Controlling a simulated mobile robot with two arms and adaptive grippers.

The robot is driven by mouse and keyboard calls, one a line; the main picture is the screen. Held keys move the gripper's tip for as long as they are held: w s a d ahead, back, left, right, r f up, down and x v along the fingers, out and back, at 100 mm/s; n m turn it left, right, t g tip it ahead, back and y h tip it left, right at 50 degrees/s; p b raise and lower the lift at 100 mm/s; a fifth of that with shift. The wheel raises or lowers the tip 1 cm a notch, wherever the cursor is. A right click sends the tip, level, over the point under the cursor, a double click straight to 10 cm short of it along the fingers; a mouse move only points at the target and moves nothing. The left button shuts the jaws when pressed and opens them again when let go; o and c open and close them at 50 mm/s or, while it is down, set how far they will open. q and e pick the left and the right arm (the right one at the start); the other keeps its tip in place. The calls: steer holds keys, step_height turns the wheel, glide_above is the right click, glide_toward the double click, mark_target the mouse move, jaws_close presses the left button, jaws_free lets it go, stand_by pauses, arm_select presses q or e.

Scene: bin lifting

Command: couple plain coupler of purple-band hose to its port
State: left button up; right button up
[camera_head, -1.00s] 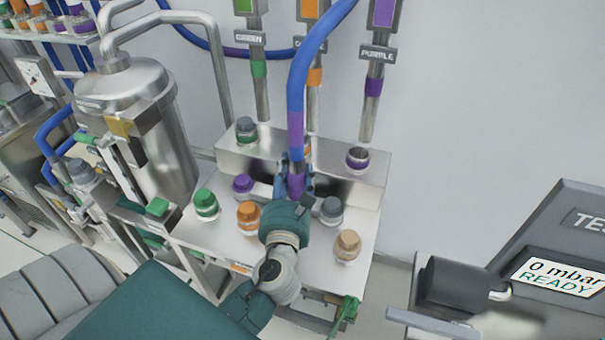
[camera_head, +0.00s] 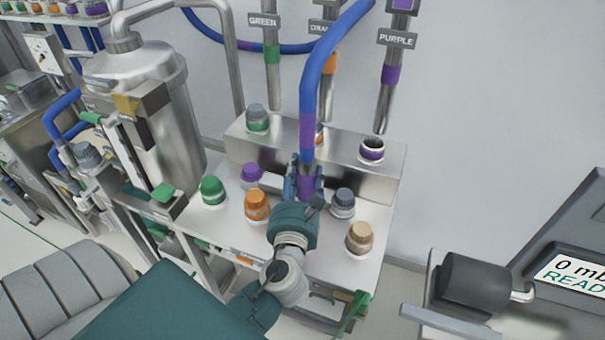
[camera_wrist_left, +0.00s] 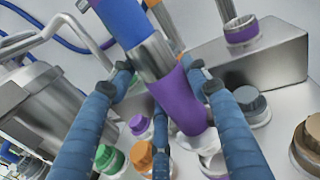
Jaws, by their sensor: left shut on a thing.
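The blue hose (camera_head: 319,70) hangs in an arc from above, with a purple band (camera_head: 306,132) near its lower end. My left gripper (camera_head: 305,180) is shut around this end, above the bench and in front of the metal block. The left wrist view shows the fingers (camera_wrist_left: 160,78) on either side of the hose's metal sleeve and purple end piece (camera_wrist_left: 181,104). The purple-ringed port (camera_head: 372,151) is open and faces up on the block's right part, apart from the hose end; it also shows in the left wrist view (camera_wrist_left: 241,32). My right gripper is out of view.
A purple cap (camera_head: 251,174), green cap (camera_head: 213,189), orange cap (camera_head: 257,205), grey cap (camera_head: 343,201) and tan cap (camera_head: 360,238) stand around the gripper. The metal block (camera_head: 345,172) is behind it. The PURPLE pipe (camera_head: 386,105) hangs above the purple-ringed port.

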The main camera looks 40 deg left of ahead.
mark_target(302, 189)
arm_select(q)
steer(key=shift+r, duration=0.25)
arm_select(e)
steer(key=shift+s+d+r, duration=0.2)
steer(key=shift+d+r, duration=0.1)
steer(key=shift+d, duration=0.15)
arm_select(q)
steer(key=shift+f, duration=0.15)
steer(key=shift+f+b, duration=0.95)
steer(key=shift+f, duration=0.55)
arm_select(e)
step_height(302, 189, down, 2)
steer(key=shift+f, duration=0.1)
arm_select(q)
steer(key=shift+f, duration=0.1)
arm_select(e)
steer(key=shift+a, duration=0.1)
